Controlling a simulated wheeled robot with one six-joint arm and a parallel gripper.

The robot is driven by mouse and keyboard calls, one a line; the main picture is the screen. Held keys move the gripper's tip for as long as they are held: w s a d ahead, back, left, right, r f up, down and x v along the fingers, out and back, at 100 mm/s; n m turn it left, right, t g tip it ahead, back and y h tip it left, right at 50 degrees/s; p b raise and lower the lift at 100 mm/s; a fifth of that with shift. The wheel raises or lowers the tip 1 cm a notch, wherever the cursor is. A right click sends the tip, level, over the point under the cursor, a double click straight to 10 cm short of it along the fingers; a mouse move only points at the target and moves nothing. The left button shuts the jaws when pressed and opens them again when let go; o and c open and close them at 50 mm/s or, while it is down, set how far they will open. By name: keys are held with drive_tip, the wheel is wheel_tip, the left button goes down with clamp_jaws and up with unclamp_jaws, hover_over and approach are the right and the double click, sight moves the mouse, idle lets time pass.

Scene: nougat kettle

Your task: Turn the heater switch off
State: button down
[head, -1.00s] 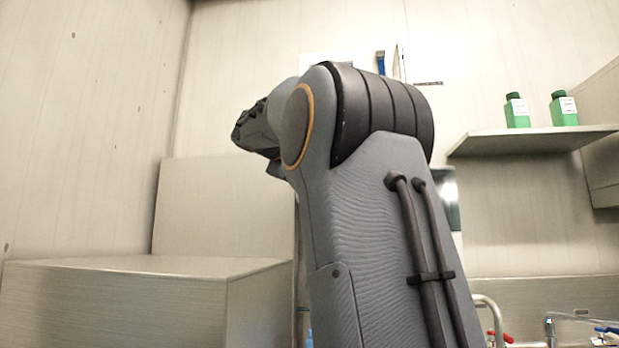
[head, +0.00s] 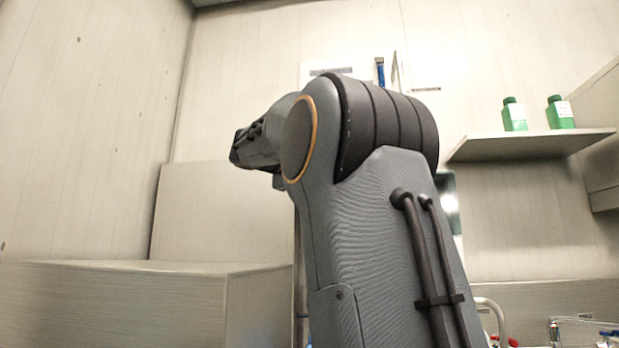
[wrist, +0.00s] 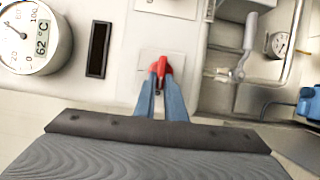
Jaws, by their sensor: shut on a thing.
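The heater switch (wrist: 161,67) is a red handle on a pale square plate (wrist: 149,56), in the middle of the wrist view. My gripper (wrist: 160,76) has its two blue-grey fingers closed on the red handle, one on each side. The fingertips hide part of the handle, so its exact turn is hard to tell. In the head view the gripper and the switch are hidden; my arm fills the middle of that picture.
A round gauge (wrist: 31,38) reading about 62 °C and a dark narrow panel (wrist: 98,49) are left of the switch. A grey lever (wrist: 247,43), pipes and a small dial (wrist: 279,44) are at right. Green bottles (head: 514,115) stand on a shelf (head: 535,146).

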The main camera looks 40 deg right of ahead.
drive_tip(key=c, duration=1.8)
unclamp_jaws()
drive_tip(key=shift+b+v, duration=0.85)
drive_tip(key=shift+v, duration=3.05)
drive_tip(key=shift+s+d, duration=0.1)
